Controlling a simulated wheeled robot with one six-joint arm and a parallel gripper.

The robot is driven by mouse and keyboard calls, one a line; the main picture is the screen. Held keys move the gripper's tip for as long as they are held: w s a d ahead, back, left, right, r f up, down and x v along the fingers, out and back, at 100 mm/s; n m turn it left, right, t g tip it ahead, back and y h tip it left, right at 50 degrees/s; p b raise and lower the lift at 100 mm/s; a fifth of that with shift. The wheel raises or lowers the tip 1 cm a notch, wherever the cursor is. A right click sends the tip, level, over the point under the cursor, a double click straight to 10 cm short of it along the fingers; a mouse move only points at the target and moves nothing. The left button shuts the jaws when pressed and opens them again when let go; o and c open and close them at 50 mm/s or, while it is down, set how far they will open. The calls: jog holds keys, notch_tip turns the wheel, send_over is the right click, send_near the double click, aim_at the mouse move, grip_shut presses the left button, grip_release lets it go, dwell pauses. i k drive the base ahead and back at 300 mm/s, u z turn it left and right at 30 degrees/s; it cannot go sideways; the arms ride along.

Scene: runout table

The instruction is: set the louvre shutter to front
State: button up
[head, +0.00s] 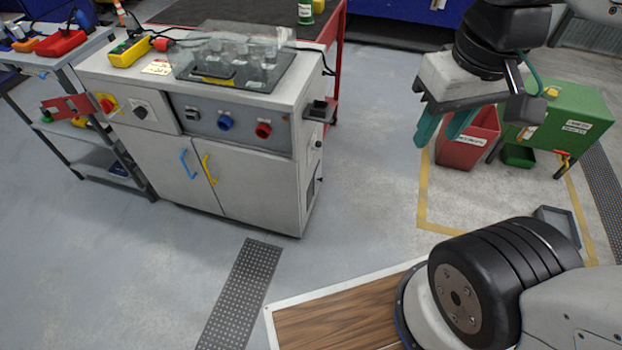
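I cannot make out a louvre shutter for certain. A small dark panel (311,190) low on the right side of the grey cabinet (256,182) may be it, but it is seen edge-on and its setting cannot be read. My gripper (444,128) hangs at the upper right with its two teal fingers pointing down. The fingers are apart with nothing between them. The gripper is well to the right of the cabinet and touches nothing that I can see.
The cabinet carries a clear cover (235,60), a blue knob (225,122), a red knob (263,130) and a red switch (106,104). A red bin (467,150) and a green box (568,125) stand at the right. The floor between is clear.

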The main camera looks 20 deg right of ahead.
aim_at(317, 179)
jog(key=u, duration=0.45)
jog(key=i, duration=1.2)
jog(key=z, duration=0.4)
